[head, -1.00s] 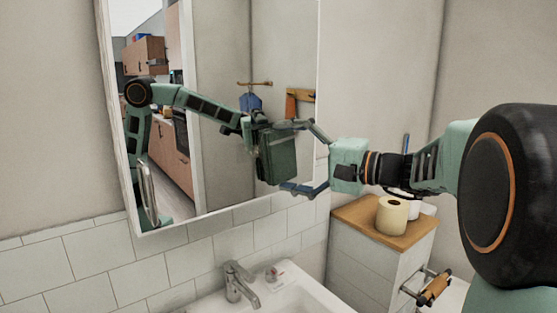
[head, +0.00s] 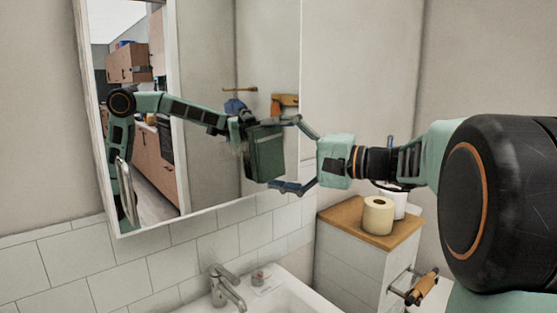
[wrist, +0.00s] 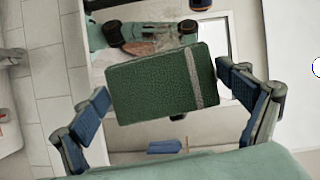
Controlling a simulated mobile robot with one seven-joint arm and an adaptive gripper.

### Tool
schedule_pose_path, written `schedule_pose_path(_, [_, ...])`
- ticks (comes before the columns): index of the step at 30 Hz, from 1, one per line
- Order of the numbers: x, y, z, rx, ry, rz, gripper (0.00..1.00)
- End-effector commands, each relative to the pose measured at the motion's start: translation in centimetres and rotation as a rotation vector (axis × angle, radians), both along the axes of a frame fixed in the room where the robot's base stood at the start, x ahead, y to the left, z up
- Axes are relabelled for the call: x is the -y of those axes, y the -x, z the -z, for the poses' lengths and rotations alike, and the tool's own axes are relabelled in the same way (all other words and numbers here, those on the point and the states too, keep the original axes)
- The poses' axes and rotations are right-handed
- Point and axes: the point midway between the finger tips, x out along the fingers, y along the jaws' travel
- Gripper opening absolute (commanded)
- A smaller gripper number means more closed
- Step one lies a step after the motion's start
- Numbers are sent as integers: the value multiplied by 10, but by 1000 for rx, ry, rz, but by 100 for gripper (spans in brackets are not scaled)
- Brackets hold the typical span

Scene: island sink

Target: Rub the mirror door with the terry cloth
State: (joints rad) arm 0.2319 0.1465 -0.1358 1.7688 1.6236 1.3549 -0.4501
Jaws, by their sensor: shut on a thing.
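The mirror door (head: 205,60) hangs on the wall above the sink, in a pale frame, and reflects my arm and a kitchen. My gripper (head: 290,154) reaches in from the right, with its fingers spread around the dark green terry cloth (head: 264,155) and shut on it. The cloth looks like a flat, thick block with a pale stripe, and it also shows in the wrist view (wrist: 150,85) between the two blue finger pads. It is in front of the mirror's lower right part, against or very near the glass; I cannot tell whether it touches.
A faucet (head: 225,285) and white sink (head: 285,296) are below the mirror. A wood-topped cabinet (head: 340,218) stands to the right, bearing a paper roll (head: 378,216) and a white container. A roll holder (head: 420,288) juts from its side. White tiles (head: 180,255) cover the lower wall.

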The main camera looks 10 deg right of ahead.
Motion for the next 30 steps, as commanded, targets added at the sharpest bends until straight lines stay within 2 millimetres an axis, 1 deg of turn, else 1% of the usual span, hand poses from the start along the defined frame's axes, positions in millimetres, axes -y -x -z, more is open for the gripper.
schedule_pose_path(1, [-5,3,2,2,0,-2,74])
schedule_pose_path(3, [-10,6,2,0,0,-2,74])
schedule_pose_path(11, [-18,10,1,0,0,-3,74])
schedule_pose_path(22, [-43,29,2,2,1,-5,74])
schedule_pose_path(30, [-49,33,1,-2,0,-3,74])
